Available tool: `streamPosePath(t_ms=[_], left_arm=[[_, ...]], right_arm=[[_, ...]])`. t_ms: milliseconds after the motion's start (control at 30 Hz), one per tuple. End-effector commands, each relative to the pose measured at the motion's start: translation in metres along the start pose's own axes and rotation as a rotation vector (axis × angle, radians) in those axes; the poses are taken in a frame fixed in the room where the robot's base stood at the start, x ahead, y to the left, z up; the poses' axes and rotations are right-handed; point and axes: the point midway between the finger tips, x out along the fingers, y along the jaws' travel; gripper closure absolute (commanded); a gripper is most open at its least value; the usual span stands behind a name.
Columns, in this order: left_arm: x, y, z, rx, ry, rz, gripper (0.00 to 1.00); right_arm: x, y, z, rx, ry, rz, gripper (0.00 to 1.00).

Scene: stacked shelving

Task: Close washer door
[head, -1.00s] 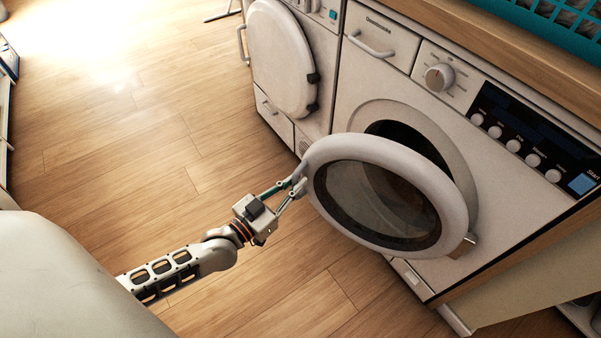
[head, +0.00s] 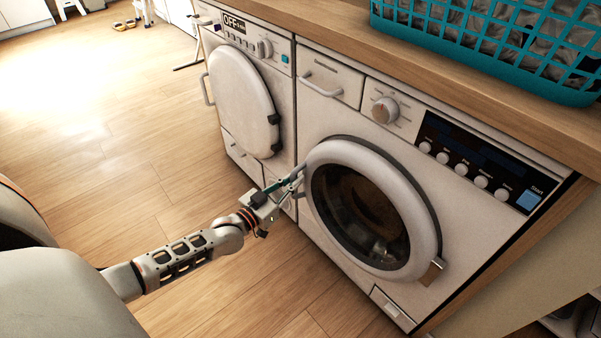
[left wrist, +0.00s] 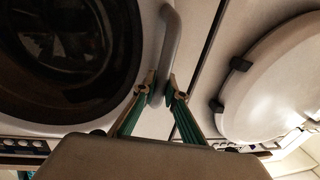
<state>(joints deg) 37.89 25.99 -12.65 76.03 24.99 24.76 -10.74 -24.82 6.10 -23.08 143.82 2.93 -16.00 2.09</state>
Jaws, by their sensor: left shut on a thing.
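The washer (head: 460,215) is the white front-loading machine on the right in the head view. Its round door (head: 418,190), a white ring with dark glass, lies against or very near the front; I cannot tell if it is latched. My left gripper (head: 298,177) is at the door's left edge. In the left wrist view the gripper (left wrist: 160,92) is shut on the door handle (left wrist: 170,45), a grey curved bar between its green-sided fingers. The dark door glass (left wrist: 65,45) fills the left of that view. My right gripper is not in view.
A second white machine (head: 285,85) with a closed oval door (head: 240,100) stands to the left. A wooden counter (head: 330,35) runs above both and bears a teal basket (head: 480,50) of laundry. The wooden floor (head: 110,150) on the left is clear.

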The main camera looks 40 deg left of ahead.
Motion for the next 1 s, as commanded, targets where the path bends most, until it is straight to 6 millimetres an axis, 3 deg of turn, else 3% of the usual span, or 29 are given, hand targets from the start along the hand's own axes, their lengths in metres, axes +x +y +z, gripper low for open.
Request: streamPosePath(t_ms=[100,267,300,333,767,1000], left_arm=[[0.004,-0.01,0.002,-0.001,-0.003,-0.013,1.0],[0.004,-0.008,0.002,-0.001,-0.003,-0.011,1.0],[0.004,-0.008,0.002,-0.001,-0.003,-0.011,0.79],[0.004,-0.008,0.002,-0.001,-0.003,-0.011,0.72],[-0.001,-0.008,0.001,0.0,-0.002,-0.01,0.72],[-0.036,-0.007,0.003,0.0,-0.005,-0.01,0.72]], right_arm=[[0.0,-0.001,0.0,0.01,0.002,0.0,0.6],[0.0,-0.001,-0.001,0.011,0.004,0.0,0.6],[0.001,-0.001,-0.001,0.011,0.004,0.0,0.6],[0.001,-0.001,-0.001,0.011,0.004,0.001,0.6],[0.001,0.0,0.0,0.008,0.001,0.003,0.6],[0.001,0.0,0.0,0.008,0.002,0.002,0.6]])
